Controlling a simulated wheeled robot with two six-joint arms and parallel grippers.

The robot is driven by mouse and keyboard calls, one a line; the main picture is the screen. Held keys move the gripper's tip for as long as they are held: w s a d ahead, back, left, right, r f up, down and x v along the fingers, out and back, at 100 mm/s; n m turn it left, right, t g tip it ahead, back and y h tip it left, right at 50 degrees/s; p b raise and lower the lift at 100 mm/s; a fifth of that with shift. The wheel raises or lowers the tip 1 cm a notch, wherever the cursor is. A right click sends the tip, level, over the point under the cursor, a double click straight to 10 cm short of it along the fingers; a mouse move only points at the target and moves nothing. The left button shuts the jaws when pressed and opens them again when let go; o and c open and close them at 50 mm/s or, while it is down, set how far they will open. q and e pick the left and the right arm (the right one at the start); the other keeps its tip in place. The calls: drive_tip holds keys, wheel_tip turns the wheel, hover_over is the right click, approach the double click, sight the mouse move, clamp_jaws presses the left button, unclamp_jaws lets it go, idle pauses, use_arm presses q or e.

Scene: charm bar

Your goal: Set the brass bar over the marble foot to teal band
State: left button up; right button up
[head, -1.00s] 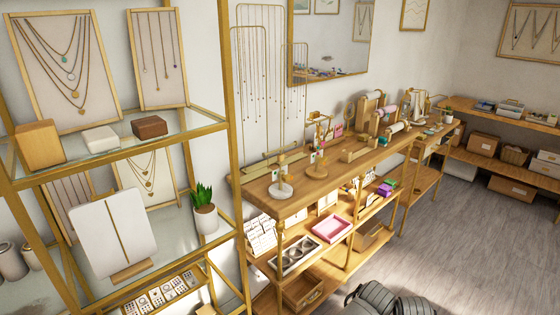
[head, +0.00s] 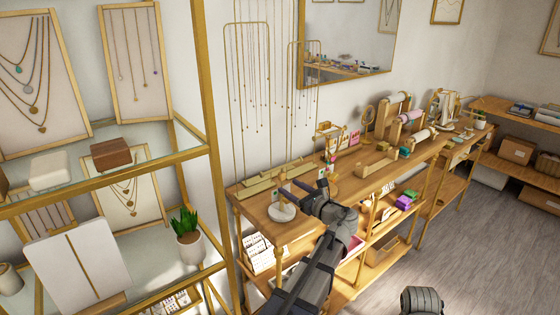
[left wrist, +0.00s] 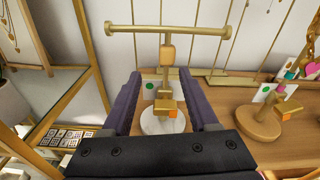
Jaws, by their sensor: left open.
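The stand's white marble foot (head: 282,212) is on the wooden console near its left end. It also shows in the left wrist view (left wrist: 160,122), with an upright brass post and the horizontal brass bar (left wrist: 200,30) at the top. An amber block (left wrist: 167,54) sits on the post below the bar. A brass block with an orange face (left wrist: 172,113) is low on the post. A card with a green dot (left wrist: 149,86) stands behind. I cannot make out a teal band. My left gripper (head: 309,194) is open, its dark fingers (left wrist: 160,78) either side of the post in the picture, apparently not touching it.
A similar stand with a wooden foot (left wrist: 258,129) is close on the right. A long brass-coloured rail (head: 275,178) lies behind along the wall. The glass shelf unit (head: 215,150) rises at left. Open floor (head: 470,250) is at right.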

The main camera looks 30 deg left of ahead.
sight(281, 173)
use_arm(q)
drive_tip(key=shift+w+a+r+m+y, duration=0.4)
drive_tip(key=shift+w+a+r+m, duration=0.3)
drive_tip(key=shift+w+r+m, duration=0.25)
drive_tip(key=shift+n, duration=0.25)
drive_tip(key=shift+x, duration=3.8)
drive_tip(key=shift+r, duration=0.1)
clamp_jaws()
